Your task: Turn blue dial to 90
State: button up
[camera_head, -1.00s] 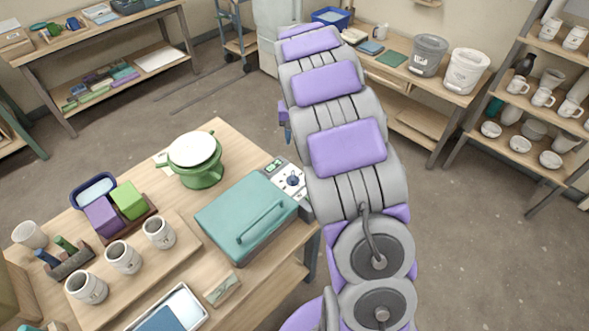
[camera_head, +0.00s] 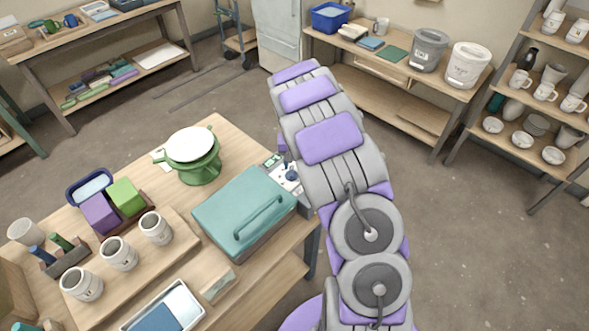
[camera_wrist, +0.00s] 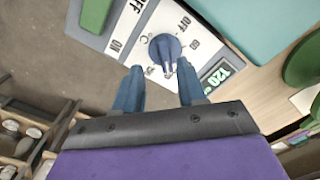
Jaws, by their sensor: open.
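The blue dial (camera_wrist: 165,48) sits on a pale control panel in the wrist view, with marks such as OFF and 60 around it. A light mark shows on its lower edge; I cannot tell its exact setting. A small display (camera_wrist: 221,73) beside it reads 120. The dial also shows in the head view (camera_head: 292,175), on the right end of the teal-lidded box (camera_head: 232,202). My gripper (camera_wrist: 159,67) is open and empty. Its blue fingertips stand just short of the dial, one toward each side; contact cannot be told. In the head view my arm mostly hides the gripper.
A green switch (camera_wrist: 95,14) is at the panel's upper left in the wrist view. In the head view, a green stand with a white top (camera_head: 193,160) and several mugs share the table. Open floor lies right of the table; a bench (camera_head: 425,95) stands behind.

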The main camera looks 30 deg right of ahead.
aim_at(292, 171)
jog(key=a+f, duration=0.2)
jog(key=shift+f, duration=0.4)
jog(key=shift+d+f, duration=0.1)
jog(key=shift+d, duration=0.85)
jog(key=shift+c, duration=1.4)
jog(key=shift+a, duration=0.55)
jog(key=c, duration=0.5)
jog(key=shift+d, duration=0.1)
grip_shut()
